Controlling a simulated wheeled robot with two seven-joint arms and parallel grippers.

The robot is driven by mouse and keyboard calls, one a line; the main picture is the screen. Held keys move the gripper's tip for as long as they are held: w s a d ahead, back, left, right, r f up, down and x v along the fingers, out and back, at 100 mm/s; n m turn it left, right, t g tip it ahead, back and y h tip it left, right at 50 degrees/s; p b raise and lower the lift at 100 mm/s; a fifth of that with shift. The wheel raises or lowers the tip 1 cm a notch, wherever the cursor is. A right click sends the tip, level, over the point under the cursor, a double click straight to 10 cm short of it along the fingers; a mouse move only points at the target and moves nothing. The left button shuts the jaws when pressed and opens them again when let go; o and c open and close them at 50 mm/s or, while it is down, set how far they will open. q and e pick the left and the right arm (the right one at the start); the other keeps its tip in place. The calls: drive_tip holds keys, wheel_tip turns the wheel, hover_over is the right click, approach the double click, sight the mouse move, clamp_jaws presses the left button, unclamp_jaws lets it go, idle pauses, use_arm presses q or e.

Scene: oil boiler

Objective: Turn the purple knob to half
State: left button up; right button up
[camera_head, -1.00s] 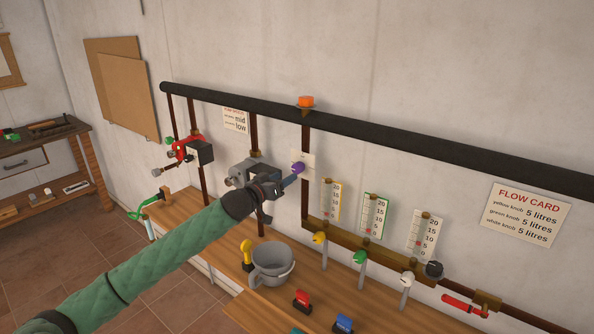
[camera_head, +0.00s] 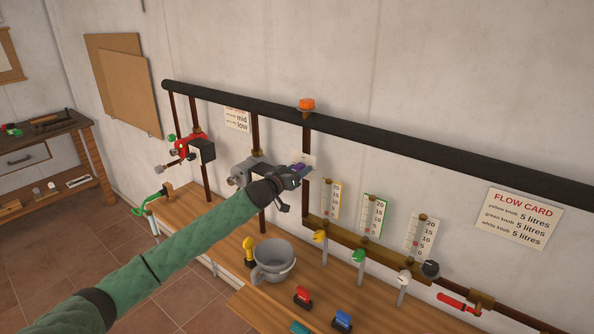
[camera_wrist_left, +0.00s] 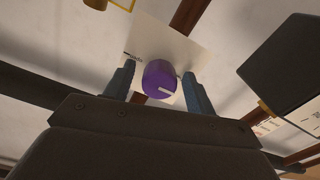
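The purple knob (camera_wrist_left: 159,79) sits on a white plate (camera_wrist_left: 150,42) with small dark lettering on the brown pipe. A short white line on the knob points to the right in the left wrist view. My left gripper (camera_wrist_left: 159,72) is open, with one finger on each side of the knob and a small gap showing on both sides. In the head view the knob (camera_head: 298,168) is partly hidden by my left gripper (camera_head: 299,174). My right gripper is not in view.
A grey valve body (camera_head: 244,171) is left of my gripper, and a red one (camera_head: 190,148) further left. Yellow (camera_head: 319,237), green (camera_head: 358,256) and white (camera_head: 403,276) knobs sit under gauges at right. A grey mug (camera_head: 273,263) stands on the wooden counter below.

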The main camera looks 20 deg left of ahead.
use_arm(q)
drive_tip(key=c, duration=0.9)
